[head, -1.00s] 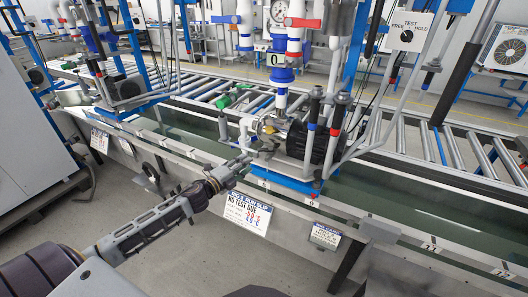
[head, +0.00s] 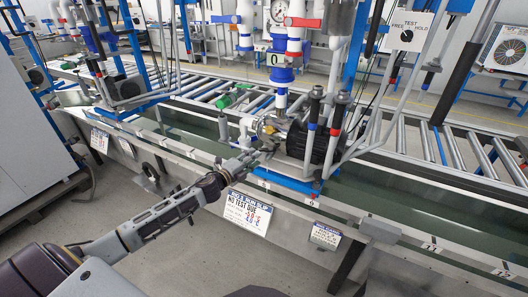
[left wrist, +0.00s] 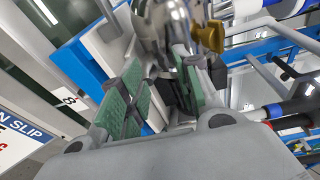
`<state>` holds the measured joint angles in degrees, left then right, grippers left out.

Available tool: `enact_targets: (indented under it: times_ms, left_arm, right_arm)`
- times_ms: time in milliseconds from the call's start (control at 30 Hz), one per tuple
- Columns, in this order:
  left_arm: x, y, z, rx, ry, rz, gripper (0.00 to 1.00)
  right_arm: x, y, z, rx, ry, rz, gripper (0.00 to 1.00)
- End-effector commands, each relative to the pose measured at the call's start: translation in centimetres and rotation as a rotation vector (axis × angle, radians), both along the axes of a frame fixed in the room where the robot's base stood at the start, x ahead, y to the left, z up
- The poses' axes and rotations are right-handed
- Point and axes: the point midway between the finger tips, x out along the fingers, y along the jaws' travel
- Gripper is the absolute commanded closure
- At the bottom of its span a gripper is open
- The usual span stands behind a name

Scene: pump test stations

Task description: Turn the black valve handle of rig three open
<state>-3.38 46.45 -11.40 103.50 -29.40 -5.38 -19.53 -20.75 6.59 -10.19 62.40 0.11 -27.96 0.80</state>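My left gripper (head: 264,152) reaches in from the left to the front of the nearest pump rig, at its pipework beside the black motor (head: 305,142). In the left wrist view my left gripper (left wrist: 155,95) is open, its green finger pads apart. Shiny metal pipework (left wrist: 165,25) and a brass-coloured fitting (left wrist: 208,36) are just beyond the fingertips. A small dark shape shows between the pads; I cannot tell whether it is the black valve handle. The handle is not clearly visible in the head view. My right gripper is out of view.
A red lever (head: 302,22) and a blue lever (head: 222,19) sit on the upper pipes. Upright pipes and hoses crowd the rig's right side. A "NO TEST DUE" sign (head: 247,214) hangs on the bench's front rail. The floor in front is clear.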

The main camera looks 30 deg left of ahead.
Motion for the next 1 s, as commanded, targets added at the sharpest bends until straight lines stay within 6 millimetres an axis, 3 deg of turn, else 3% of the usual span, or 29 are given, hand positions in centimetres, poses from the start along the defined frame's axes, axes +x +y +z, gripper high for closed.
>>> enact_targets:
  times_ms: [1000]
  left_arm:
    - [5.7,-1.2,-0.3,0.000,-0.001,0.000,0.67]
  right_arm:
    - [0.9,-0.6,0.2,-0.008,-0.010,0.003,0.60]
